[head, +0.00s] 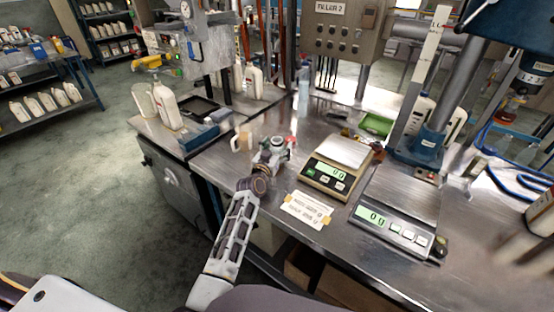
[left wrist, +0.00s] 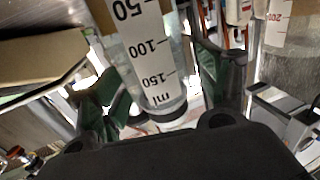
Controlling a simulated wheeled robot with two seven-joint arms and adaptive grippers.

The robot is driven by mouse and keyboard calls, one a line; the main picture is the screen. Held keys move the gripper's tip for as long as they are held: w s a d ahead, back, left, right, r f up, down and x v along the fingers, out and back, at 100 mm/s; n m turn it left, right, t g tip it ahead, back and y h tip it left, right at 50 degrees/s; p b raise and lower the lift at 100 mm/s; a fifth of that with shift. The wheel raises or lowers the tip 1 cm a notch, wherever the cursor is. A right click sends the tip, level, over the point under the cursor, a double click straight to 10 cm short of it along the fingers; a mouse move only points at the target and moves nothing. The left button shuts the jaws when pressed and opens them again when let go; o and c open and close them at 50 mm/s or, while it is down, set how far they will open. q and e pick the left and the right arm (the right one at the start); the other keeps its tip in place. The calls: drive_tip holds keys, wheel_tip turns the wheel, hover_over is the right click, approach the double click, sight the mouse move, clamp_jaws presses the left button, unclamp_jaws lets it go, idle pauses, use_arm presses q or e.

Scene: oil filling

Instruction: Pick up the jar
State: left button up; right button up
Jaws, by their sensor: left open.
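The fingers are open, one on each side, with visible space around the jar; I see no firm grip. In the head view my left gripper (head: 273,150) is low over the steel bench, left of the scales. There I cannot clearly make out the jar at the gripper. My right gripper is not in view.
Two scales (head: 340,165) (head: 395,220) and a paper card (head: 307,209) are to the right. A clear bottle (head: 303,88) and a green tray (head: 377,125) are farther back. Another graduated container (left wrist: 280,45) is at the right in the wrist view.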

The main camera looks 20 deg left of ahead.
use_arm(q)
drive_tip(key=shift+c, duration=0.4)
drive_tip(key=c, duration=1.2)
drive_tip(key=shift+c, duration=0.9)
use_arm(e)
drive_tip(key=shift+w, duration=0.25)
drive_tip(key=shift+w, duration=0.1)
use_arm(q)
drive_tip(key=shift+r, duration=0.2)
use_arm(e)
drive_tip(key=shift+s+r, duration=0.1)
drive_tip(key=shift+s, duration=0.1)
